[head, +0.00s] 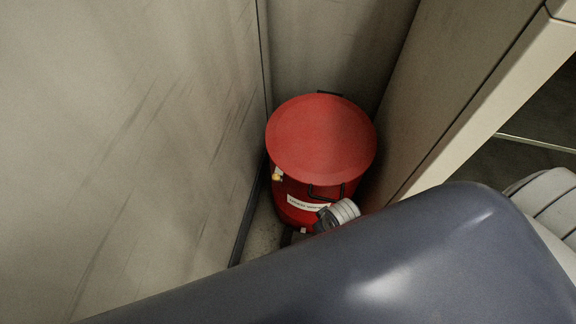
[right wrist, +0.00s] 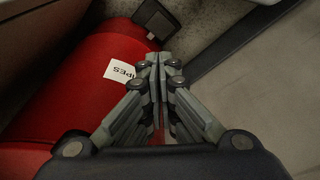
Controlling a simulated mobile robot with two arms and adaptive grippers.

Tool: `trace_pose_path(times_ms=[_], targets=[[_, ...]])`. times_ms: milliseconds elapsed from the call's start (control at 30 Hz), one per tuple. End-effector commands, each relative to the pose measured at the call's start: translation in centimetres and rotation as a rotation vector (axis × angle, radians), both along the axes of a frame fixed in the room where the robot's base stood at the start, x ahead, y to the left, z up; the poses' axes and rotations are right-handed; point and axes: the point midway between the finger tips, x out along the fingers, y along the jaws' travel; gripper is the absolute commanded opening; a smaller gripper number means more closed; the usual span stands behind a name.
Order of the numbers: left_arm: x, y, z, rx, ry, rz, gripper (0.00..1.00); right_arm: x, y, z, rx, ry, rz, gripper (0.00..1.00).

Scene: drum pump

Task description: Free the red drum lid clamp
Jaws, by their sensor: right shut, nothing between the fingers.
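The red drum (head: 290,190) stands upright in a narrow corner, with its round red lid (head: 320,135) lying flat on top. A thin black handle (head: 328,192) shows at the lid's front edge; I cannot make out a separate clamp. In the right wrist view the drum's red side (right wrist: 75,85) fills the left, with a white label (right wrist: 124,68). My right gripper (right wrist: 161,60) is shut and empty, its fingertips just right of the label and below a black fitting (right wrist: 157,18). Contact with the drum is unclear. My left gripper is not in view.
A pale wall (head: 150,120) rises left of the drum and a beige panel (head: 450,80) stands close on its right. A small yellowish part (head: 277,177) sits on the drum's left side. Little floor shows. My own dark body covers the head view's lower part.

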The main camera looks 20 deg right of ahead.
Motion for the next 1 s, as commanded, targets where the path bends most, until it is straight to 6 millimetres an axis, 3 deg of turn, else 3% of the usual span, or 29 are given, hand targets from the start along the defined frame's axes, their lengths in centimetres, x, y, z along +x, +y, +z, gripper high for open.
trace_pose_path(times_ms=[133, 300, 467, 633, 800, 1000], targets=[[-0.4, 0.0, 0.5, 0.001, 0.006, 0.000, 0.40, 1.1, 0.2, 3.8, 0.004, -0.012, 0.009, 0.00], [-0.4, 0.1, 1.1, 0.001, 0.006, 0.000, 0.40, 4.7, -0.2, 7.4, 0.019, 0.015, 0.062, 0.00], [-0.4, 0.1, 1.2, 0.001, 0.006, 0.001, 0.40, 7.3, -0.7, 7.8, 0.035, 0.055, 0.109, 0.00], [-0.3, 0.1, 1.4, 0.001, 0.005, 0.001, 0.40, 11.1, -1.3, 9.3, 0.068, 0.098, 0.168, 0.00], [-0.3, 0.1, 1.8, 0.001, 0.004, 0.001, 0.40, 16.1, -2.1, 12.8, 0.130, 0.147, 0.255, 0.00], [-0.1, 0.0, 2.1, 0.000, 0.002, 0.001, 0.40, 20.1, -2.7, 17.1, 0.207, 0.183, 0.346, 0.00]])
